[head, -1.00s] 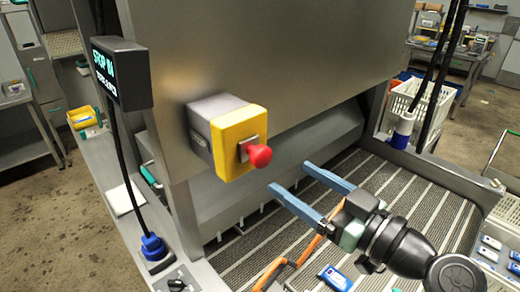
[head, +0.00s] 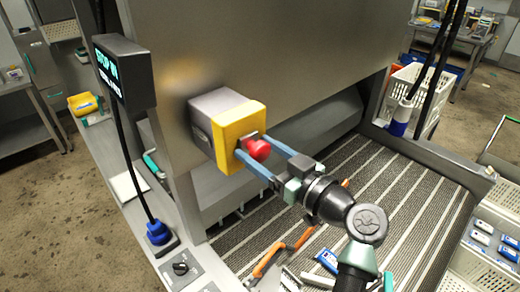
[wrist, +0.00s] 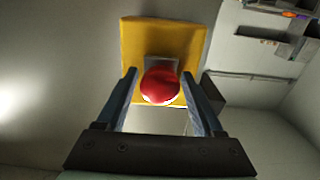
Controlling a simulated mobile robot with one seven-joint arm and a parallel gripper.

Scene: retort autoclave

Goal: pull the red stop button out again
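The red stop button (head: 259,150) sticks out from the yellow face (head: 229,127) of a grey box on the steel housing. In the wrist view the red button (wrist: 160,86) lies between the two blue fingers, in front of the yellow plate (wrist: 150,45). My gripper (head: 253,148) is open, with one finger on either side of the button. A gap shows between each finger and the button in the wrist view, so the fingers look apart from it. A small display (head: 108,67) to the left shows green text that seems to begin with "STOP".
A dark rotary switch (head: 180,268) and a blue plug (head: 158,233) sit on the ledge at lower left. A ribbed conveyor bed (head: 380,190) lies below my arm, with an orange-handled tool (head: 268,260) on it. White baskets stand at right.

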